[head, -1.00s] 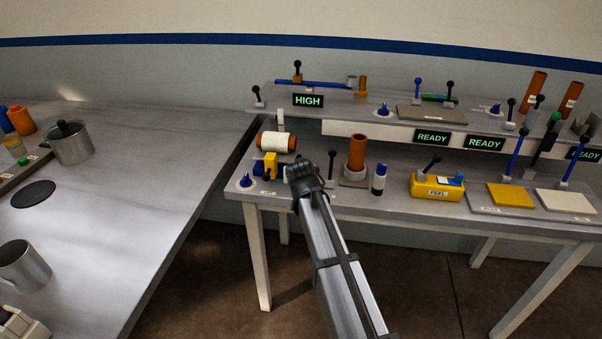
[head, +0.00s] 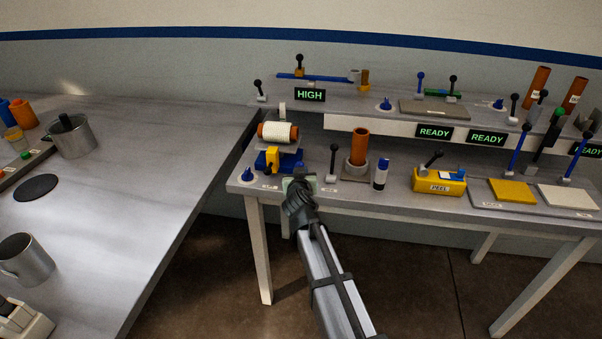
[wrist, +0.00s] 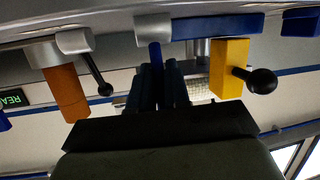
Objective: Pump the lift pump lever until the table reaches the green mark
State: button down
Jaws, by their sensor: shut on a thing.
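The lift pump's blue base (head: 289,163) stands near the bench's left front, with a yellow block (head: 272,158) on it. A grey lift table (head: 288,149) shows above the base, carrying an orange reel with white winding (head: 280,132). My gripper (head: 297,186) is at the bench's front edge, right of the yellow block. In the wrist view my gripper (wrist: 160,88) is shut on the blue lever (wrist: 154,55), which comes from a grey pivot; the fingers cover its end. The yellow block (wrist: 230,68) with a black knob is beside it. I cannot make out the green mark.
A black-knobbed lever (head: 333,163) and an orange tube (head: 359,147) stand close right of my gripper.

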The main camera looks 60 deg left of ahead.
dwell(0.5)
jog(key=c, duration=1.2)
grip_release()
jog(key=shift+o, duration=0.2)
jog(key=v, duration=1.4)
jog(key=shift+f, duration=0.15)
